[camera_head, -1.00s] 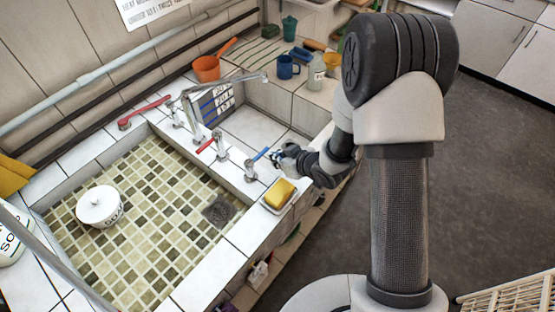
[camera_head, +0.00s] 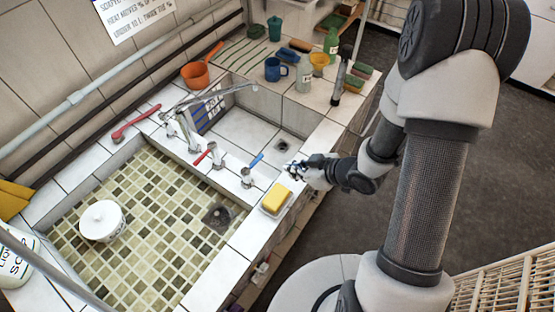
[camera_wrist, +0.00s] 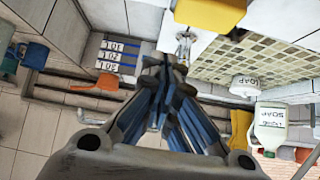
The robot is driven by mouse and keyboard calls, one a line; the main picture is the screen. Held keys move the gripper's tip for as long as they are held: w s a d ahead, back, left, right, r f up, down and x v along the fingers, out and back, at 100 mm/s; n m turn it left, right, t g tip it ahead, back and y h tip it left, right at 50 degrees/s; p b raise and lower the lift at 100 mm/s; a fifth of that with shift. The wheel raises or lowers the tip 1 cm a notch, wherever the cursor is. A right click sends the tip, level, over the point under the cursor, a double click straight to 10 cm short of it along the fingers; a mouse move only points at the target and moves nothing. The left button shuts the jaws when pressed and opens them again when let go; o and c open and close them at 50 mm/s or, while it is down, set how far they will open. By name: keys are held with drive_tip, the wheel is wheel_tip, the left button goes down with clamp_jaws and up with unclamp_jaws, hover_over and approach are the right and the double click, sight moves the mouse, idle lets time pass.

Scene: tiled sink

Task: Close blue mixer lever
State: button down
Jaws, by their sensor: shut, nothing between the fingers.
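The blue mixer lever (camera_head: 257,160) sits on a short chrome tap at the sink's near rim and points up and to the right in the head view. My gripper (camera_head: 289,169) is just right of the lever, with a small gap between them. It also shows in the wrist view (camera_wrist: 165,68), where its fingers are together and empty. A chrome tap (camera_wrist: 183,46) appears beyond the fingertips there; the blue lever cannot be made out behind the fingers. The red mixer lever (camera_head: 205,154) stands to the left of the blue one.
A yellow sponge (camera_head: 275,197) lies in a dish just below my gripper in the head view. A long chrome spout (camera_head: 190,103) rises behind the levers. Bottles and mugs stand on the back counter.

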sight(253, 165)
drive_tip(key=b+x, duration=0.2)
drive_tip(key=x, duration=0.7)
drive_tip(key=shift+s+f+b, duration=0.2)
drive_tip(key=shift+b, duration=0.1)
drive_tip(key=shift+w+a+f, duration=0.1)
drive_tip(key=shift+w+a, duration=0.75)
drive_tip(key=shift+w+a+f, duration=0.1)
drive_tip(key=shift+w+a, duration=0.35)
drive_tip(key=shift+a, duration=0.05)
drive_tip(key=shift+w+a, duration=0.35)
drive_tip(key=shift+w, duration=0.15)
